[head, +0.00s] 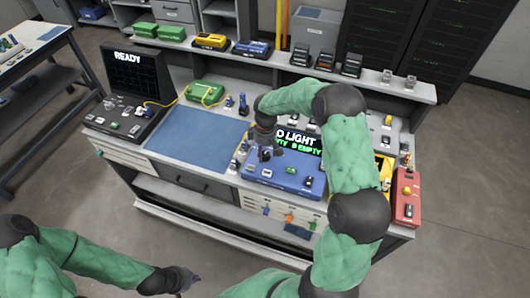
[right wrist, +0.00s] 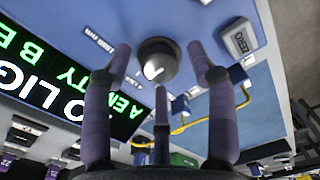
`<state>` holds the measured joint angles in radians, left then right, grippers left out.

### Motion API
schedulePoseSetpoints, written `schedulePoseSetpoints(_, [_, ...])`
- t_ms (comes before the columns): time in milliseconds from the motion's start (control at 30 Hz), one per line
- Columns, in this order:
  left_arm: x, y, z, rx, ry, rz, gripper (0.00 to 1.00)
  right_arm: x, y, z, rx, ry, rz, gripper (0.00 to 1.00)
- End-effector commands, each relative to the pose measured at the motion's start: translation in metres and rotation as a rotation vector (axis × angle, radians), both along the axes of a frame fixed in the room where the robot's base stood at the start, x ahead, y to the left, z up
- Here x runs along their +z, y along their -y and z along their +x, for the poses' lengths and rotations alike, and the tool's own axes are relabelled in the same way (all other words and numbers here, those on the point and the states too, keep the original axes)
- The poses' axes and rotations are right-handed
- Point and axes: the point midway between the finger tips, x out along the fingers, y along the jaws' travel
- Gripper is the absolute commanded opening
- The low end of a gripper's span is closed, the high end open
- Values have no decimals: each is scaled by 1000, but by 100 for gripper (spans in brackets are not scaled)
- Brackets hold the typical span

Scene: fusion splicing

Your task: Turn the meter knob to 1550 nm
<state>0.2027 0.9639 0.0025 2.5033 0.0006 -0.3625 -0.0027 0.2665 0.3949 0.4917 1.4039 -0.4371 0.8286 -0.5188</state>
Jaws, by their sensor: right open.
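The blue meter (head: 285,178) stands on the bench with a lit display (head: 300,140) showing partly hidden "LIGHT" and "EMPTY" text. Its dark round knob (right wrist: 157,58) has a white pointer mark toward the bottom of the right wrist view. Small white labels beside the knob are upside down; one ends in "nm". My right gripper (head: 266,150) is over the meter's left part, and hides the knob in the head view. In the right wrist view its fingers (right wrist: 160,75) are open and spread around the knob, apparently without touching it. My left gripper (head: 188,279) hangs low in front of the bench, too small to read.
A ZERO button (right wrist: 239,41) is close to one right finger. A blue mat (head: 198,138) lies left of the meter, with a black device (head: 135,80) reading READY beyond it. A red box (head: 407,195) stands at the bench's right end.

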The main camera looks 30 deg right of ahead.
Motion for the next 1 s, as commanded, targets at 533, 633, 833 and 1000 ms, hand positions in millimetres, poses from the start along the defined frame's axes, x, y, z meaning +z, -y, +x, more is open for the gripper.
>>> schedulePoseSetpoints(533, [0,0,0,0,0,0,0,-3,0,0,-1,1,1,2])
schedulePoseSetpoints(633, [0,0,0,0,0,0,0,-3,0,0,-1,1,1,2])
schedulePoseSetpoints(833, [0,0,0,0,0,0,0,-3,0,0,-16,1,1,2])
schedulePoseSetpoints(1000, [0,0,0,0,0,0,0,-3,0,0,-75,2,1,2])
